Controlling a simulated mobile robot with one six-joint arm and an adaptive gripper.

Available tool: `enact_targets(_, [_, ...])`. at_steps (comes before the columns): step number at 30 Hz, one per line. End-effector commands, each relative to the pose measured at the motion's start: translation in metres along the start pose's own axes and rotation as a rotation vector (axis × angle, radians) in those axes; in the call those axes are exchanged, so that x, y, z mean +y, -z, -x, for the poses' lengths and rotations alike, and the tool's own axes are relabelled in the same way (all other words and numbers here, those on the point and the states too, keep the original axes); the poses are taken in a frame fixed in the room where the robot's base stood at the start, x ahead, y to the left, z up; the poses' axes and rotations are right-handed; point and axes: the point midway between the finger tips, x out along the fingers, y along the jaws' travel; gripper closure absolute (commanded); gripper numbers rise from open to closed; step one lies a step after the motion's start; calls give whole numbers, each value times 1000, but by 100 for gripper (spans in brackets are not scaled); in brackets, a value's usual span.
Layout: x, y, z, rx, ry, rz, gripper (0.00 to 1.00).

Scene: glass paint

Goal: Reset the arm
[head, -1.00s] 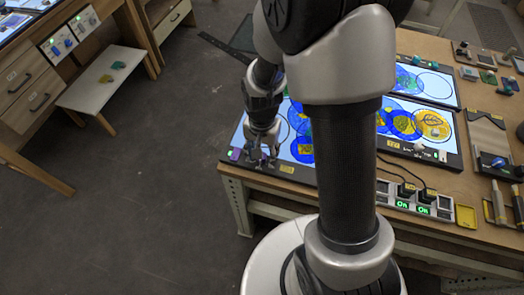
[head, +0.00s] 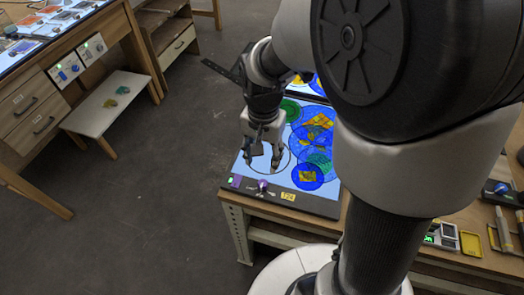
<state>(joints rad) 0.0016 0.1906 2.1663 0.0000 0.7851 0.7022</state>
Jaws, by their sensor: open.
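My gripper (head: 262,163) is in the head view, pointing down over the near left part of a lit panel (head: 245,181). Its two fingers are apart, with nothing seen between them. Blue round pieces with yellow patches (head: 309,176) lie on the panel to the right of the gripper, and a green round piece (head: 290,108) lies behind it. A black circle outline shows around the fingertips. I cannot tell whether the fingertips touch the panel. My arm's large links cover the right middle of the view and hide much of the workbench.
The panel lies on a wooden workbench (head: 343,212); its front edge carries a knob (head: 262,186) and a yellow label (head: 288,196). A yellow tray (head: 471,244) is at the right. Grey floor between is clear.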

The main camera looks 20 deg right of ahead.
Motion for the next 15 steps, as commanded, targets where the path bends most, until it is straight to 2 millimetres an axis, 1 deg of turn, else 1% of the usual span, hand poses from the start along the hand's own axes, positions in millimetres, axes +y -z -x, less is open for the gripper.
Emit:
enact_targets(12, [0, 0, 0, 1, 1, 1, 56])
enact_targets(14, [1, -1, 3, 5, 5, 8, 56])
enact_targets(15, [2, -2, 8, 12, 10, 20, 56])
